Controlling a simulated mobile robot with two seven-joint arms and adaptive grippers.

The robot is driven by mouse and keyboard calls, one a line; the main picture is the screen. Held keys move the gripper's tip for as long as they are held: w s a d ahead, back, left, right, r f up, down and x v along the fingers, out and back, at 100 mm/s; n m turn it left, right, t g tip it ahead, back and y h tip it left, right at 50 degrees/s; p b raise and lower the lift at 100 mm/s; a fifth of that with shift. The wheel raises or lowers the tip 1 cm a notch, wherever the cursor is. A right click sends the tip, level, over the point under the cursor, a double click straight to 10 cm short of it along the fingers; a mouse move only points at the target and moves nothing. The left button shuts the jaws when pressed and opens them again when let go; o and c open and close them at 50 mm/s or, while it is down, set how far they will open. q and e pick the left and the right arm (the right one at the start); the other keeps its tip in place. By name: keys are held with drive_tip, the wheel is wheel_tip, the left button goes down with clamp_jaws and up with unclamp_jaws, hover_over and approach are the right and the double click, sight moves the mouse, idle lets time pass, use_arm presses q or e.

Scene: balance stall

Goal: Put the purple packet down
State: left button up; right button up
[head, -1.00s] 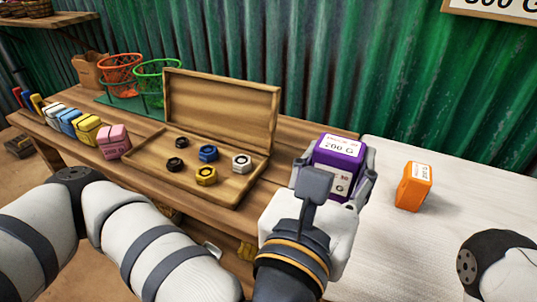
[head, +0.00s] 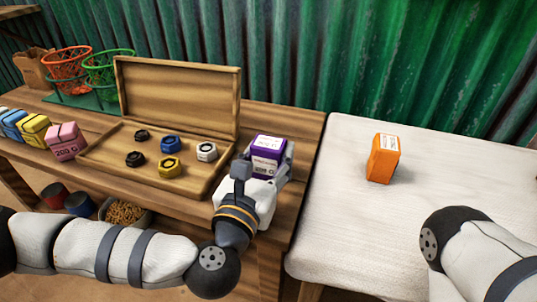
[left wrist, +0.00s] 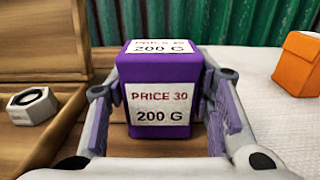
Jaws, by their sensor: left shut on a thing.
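The purple packet (head: 267,143), with white "200 G" and "PRICE 30" labels, is upright in my left gripper (head: 266,162). It is over the right end of the wooden table (head: 296,134), just right of the open wooden box. In the left wrist view the packet (left wrist: 158,72) sits between the two fingers (left wrist: 160,100), its label facing the camera. Its base looks close to the tabletop, but I cannot tell whether it touches. My right arm shows at the lower right of the head view; its gripper is out of the picture.
The open wooden box (head: 178,95) holds several hexagonal weights. Pink (head: 66,142) and yellow (head: 33,131) packets stand left of it. An orange packet (head: 383,158) stands on the white-covered table (head: 340,235). Wood right of the purple packet is bare.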

use_arm(q)
drive_tip(key=shift+f, duration=0.2)
drive_tip(key=o, duration=1.4)
drive_tip(key=shift+c, duration=0.2)
drive_tip(key=shift+r, duration=0.2)
drive_tip(key=shift+s, duration=0.2)
drive_tip(key=v, duration=1.1)
drive_tip(key=shift+s+a+r, duration=0.1)
drive_tip(key=shift+s+a, duration=0.05)
drive_tip(key=shift+s, duration=0.15)
